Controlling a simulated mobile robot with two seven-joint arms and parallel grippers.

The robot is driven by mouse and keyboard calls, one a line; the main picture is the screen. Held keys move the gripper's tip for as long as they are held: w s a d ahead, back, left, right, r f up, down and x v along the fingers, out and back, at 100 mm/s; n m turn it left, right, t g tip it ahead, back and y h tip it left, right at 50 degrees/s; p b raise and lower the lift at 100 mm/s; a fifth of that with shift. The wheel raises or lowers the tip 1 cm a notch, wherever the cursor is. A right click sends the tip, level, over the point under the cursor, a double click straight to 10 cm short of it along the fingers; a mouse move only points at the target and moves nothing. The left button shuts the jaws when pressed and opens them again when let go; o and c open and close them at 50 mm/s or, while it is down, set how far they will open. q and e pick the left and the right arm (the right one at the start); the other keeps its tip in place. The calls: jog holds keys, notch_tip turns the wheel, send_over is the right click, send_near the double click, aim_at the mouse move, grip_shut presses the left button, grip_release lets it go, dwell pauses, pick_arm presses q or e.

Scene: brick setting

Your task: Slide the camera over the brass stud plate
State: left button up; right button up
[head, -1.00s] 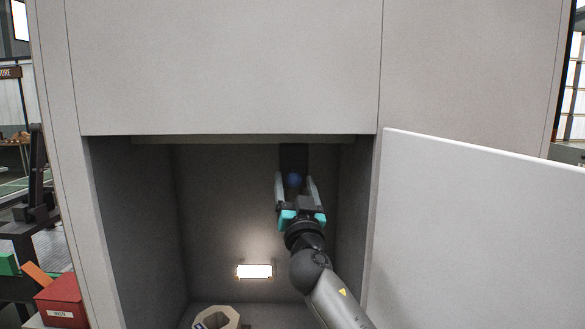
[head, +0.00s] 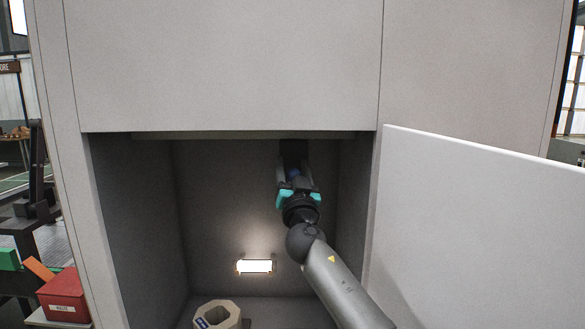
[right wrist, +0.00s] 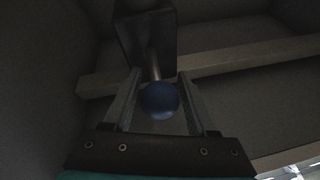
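My right gripper (head: 294,170) is inside the open cabinet, up near its ceiling. Its two fingers lie on either side of a blue ball (head: 294,174), with what look like narrow gaps. In the right wrist view the ball (right wrist: 160,100) sits on a short rod from a dark box (right wrist: 146,38), between the open fingers (right wrist: 160,85). The dark box (head: 293,151) also shows in the head view; I cannot tell whether it is the camera. I cannot make out a brass stud plate. My left gripper is not in view.
A lit lamp (head: 255,266) is on the cabinet's back wall. A beige octagonal ring (head: 217,314) lies on the cabinet floor. An open white door (head: 480,230) stands at the right. A pale rail (right wrist: 230,62) runs near the dark box. A red box (head: 64,296) stands outside at left.

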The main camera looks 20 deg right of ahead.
grip_shut()
dwell(1.1)
